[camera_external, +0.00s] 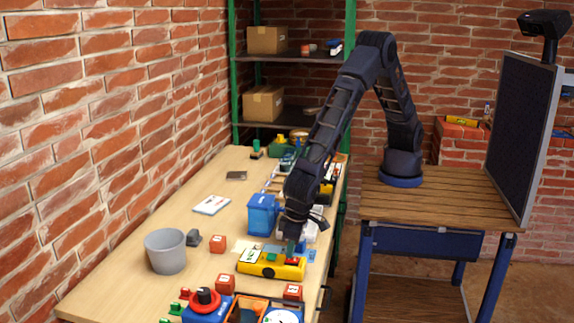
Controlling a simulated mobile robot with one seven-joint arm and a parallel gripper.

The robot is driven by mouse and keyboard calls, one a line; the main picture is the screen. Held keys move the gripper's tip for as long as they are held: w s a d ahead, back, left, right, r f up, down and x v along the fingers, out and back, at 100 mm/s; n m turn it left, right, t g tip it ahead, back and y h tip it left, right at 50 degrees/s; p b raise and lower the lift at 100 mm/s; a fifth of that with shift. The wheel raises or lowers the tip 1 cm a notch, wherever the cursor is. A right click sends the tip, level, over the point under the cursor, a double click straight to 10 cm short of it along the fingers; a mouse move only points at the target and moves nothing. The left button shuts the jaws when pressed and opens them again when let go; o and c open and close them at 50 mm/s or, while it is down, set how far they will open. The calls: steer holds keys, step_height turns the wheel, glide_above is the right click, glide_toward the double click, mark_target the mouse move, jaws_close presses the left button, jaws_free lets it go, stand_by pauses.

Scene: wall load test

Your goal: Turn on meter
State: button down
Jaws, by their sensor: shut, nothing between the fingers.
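A yellow device (271,265) with a white label and a dark round spot on its front lies near the front of the long workbench. It looks like the meter, but its markings are too small to read. My gripper (292,247) points down at its right part, where small red and green pieces show. The gripper is shut with nothing in it. I cannot tell whether its tip touches the device.
The workbench (150,232) is crowded. A blue container (262,214) stands behind the yellow device, and a grey bucket (166,251) stands to the left. A blue box with a red ring (206,302) and red blocks sit in front. The bench's left middle is fairly clear.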

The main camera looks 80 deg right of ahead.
mark_target(298, 259)
steer(key=shift+s+r, duration=0.15)
steer(key=shift+s, duration=0.3)
step_height(298, 259, up, 14)
steer(key=s, duration=0.2)
steer(key=shift+s, duration=0.35)
steer(key=shift+w, duration=0.1)
steer(key=shift+w+a+t, duration=0.2)
steer(key=shift+w+t, duration=0.1)
steer(key=shift+w, duration=0.25)
steer(key=shift+f, duration=0.25)
steer(key=w+f, duration=0.1)
steer(key=f, duration=0.8)
steer(key=w+f, duration=0.1)
steer(key=f, duration=0.3)
steer(key=shift+w+f, duration=0.25)
steer(key=shift+w, duration=0.1)
